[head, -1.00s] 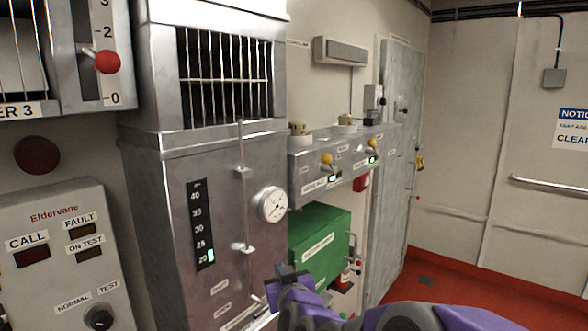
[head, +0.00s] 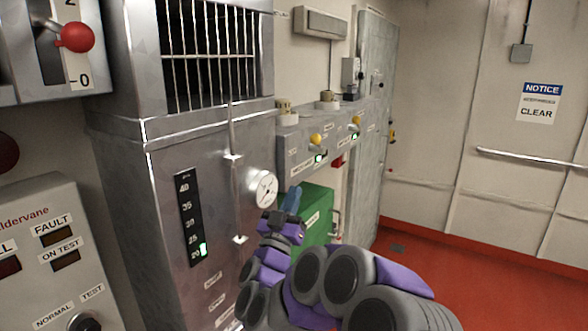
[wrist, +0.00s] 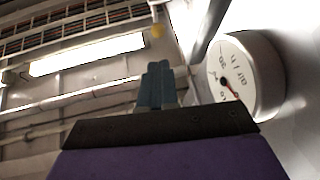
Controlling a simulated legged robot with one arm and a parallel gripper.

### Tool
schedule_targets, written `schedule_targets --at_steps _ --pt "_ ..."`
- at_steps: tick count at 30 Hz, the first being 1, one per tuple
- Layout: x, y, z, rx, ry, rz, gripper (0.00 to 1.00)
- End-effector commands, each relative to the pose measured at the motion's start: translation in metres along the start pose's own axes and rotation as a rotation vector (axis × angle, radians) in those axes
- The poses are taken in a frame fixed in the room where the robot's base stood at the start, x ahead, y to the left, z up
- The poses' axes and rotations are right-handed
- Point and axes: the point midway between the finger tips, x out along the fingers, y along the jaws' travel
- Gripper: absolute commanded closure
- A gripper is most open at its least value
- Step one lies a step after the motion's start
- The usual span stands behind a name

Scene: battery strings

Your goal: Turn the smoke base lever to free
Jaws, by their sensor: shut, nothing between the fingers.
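Two small levers with yellow knobs stand on the grey panel (head: 300,160) past the metal cabinet: a nearer lever (head: 316,139) and a farther lever (head: 354,120). Each has a lit green indicator beside it. The labels are too small to read, so I cannot tell which is the smoke base lever. My gripper (head: 292,197) is raised below and left of the nearer lever, apart from it, in front of the green box. In the wrist view my fingers (wrist: 157,85) are together and empty, and a blurred yellow knob (wrist: 157,31) shows beyond them.
The metal cabinet (head: 150,190) with a round gauge (head: 262,188) and a vertical rod (head: 234,190) is close on the left. The gauge is near my fingers in the wrist view (wrist: 245,78). The green box (head: 316,218) sits under the panel. Red floor (head: 440,265) is clear at right.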

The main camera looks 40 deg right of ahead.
Motion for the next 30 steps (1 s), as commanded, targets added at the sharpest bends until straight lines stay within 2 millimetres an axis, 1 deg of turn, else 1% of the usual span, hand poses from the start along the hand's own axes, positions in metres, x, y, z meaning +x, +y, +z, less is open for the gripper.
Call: schedule_targets --at_steps 8,12,14,21,27,30 --pt "0.027 0.002 -0.001 0.0 -0.004 -0.001 1.0" --pt "0.052 0.002 0.0 0.002 -0.002 0.003 1.0" --pt "0.059 0.0 0.002 0.002 -0.001 0.001 1.0" --pt "0.094 -0.001 0.0 0.002 0.002 0.001 1.0" --pt "0.12 0.0 0.001 0.002 0.001 0.001 1.0" --pt "0.128 -0.001 0.002 0.003 -0.003 -0.004 1.0"
